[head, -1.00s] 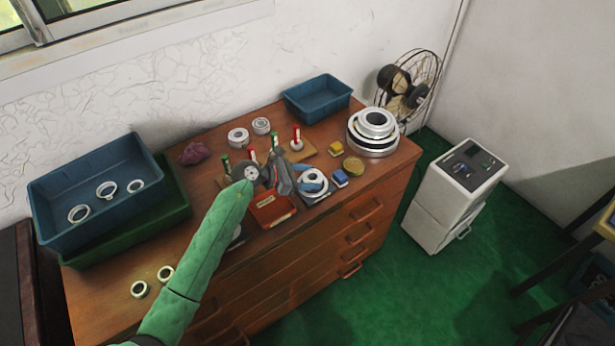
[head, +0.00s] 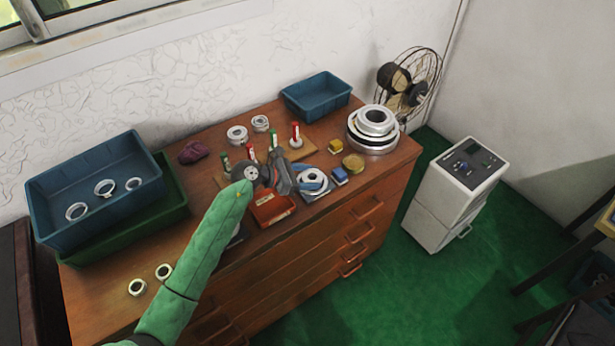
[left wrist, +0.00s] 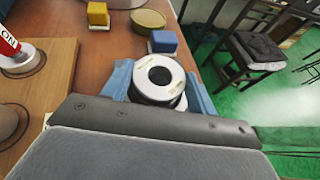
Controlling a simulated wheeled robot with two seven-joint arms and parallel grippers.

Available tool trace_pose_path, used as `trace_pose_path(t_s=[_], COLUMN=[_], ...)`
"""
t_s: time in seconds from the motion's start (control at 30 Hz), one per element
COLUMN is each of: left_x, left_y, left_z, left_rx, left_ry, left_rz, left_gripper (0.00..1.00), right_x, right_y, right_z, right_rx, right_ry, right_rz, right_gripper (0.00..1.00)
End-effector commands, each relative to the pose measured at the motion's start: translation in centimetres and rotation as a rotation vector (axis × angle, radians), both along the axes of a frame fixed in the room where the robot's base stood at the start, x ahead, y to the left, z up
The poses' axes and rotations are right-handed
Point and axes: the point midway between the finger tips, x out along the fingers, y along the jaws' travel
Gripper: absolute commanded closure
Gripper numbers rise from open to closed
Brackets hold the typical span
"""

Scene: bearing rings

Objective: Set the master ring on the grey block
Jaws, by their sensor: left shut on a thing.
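The master ring (head: 313,181) is a white ring with a dark lower band, near the front edge of the wooden cabinet top. It also shows in the left wrist view (left wrist: 158,77), lying flat or nearly so. My left gripper (head: 308,178) is shut on it, with a blue finger on each side. The grey block (head: 310,198) shows only in part beneath the ring; my gripper and the ring hide the rest. I cannot tell whether the ring touches the block. My right gripper is not in view.
A red box (head: 272,207) sits just left of the ring. A blue block (head: 340,175), a yellow block (head: 335,146) and a brass-coloured tin (head: 353,163) stand to the right. Stacked metal rings (head: 372,140) stand further right. A blue bin (head: 60,205) holds three rings.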

Motion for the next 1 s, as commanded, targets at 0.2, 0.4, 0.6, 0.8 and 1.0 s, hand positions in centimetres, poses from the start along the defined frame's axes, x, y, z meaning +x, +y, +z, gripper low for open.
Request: trace_pose_path(t_s=[0.2,0.4,0.6,0.8,1.0], left_x=[-0.2,-0.3,-0.4,-0.4,-0.4], left_y=[0.0,0.0,-0.1,-0.2,-0.2], left_z=[-1.4,-2.3,-2.6,-2.6,-2.3], left_rx=[0.001,0.002,0.001,0.001,0.001], left_ry=[0.008,0.013,0.015,0.015,0.016], left_rz=[0.001,0.001,0.0,-0.001,-0.001], left_gripper=[0.78,0.78,0.78,0.78,0.78], right_x=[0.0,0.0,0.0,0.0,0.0], right_y=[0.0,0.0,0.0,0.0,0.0], right_z=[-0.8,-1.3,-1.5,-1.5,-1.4], right_rx=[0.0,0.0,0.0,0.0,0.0], right_ry=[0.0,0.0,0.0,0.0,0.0], right_rz=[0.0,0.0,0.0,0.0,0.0], right_gripper=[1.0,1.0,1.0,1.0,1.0])
